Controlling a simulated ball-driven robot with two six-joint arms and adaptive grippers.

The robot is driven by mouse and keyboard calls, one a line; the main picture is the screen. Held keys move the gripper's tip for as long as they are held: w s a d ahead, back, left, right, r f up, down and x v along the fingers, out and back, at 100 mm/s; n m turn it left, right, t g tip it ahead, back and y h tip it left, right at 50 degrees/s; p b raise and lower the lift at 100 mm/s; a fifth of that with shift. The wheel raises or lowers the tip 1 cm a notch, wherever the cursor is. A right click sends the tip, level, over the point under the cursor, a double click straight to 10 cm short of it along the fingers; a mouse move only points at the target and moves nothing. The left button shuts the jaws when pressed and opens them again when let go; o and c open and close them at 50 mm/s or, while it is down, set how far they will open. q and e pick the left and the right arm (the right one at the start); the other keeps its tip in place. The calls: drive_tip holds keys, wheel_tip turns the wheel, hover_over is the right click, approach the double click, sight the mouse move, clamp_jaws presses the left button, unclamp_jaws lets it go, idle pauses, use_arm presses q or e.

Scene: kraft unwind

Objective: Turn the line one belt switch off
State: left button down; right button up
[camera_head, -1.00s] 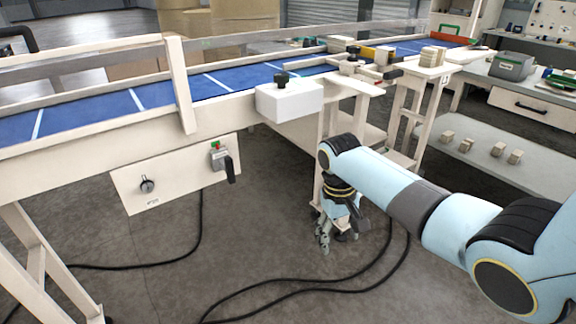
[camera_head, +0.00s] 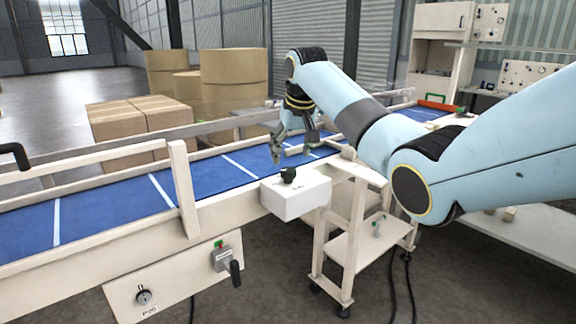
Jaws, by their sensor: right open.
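A pale panel (camera_head: 172,286) hangs on the near side of the conveyor. It carries a round dial (camera_head: 144,297) at lower left and a grey switch box (camera_head: 222,258) with a red-and-green top and a black lever (camera_head: 235,274) pointing down. A white box (camera_head: 297,197) with a black knob (camera_head: 288,175) sits at the belt's near edge. I cannot tell from labels which control is line one's. My right gripper (camera_head: 293,150) is open and empty, fingers down, over the belt behind the black knob and apart from it. My left gripper is out of view.
The blue belt (camera_head: 205,177) runs from lower left to the back right between pale rails. Cardboard boxes (camera_head: 122,123) and large brown rolls (camera_head: 233,80) stand behind it. A pale stand (camera_head: 340,262) is right of the white box. Floor lies open below.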

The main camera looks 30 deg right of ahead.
sight(288, 170)
drive_tip(key=x, duration=0.4)
drive_tip(key=shift+w+d+f, duration=0.1)
drive_tip(key=shift+f, duration=0.25)
drive_tip(key=shift+w+f, duration=0.25)
drive_tip(key=shift+f, duration=0.4)
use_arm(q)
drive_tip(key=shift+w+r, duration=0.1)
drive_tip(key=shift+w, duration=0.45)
use_arm(e)
drive_tip(key=shift+c, duration=0.6)
drive_tip(key=c, duration=1)
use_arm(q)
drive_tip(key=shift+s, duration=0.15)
use_arm(e)
drive_tip(key=shift+c, duration=0.2)
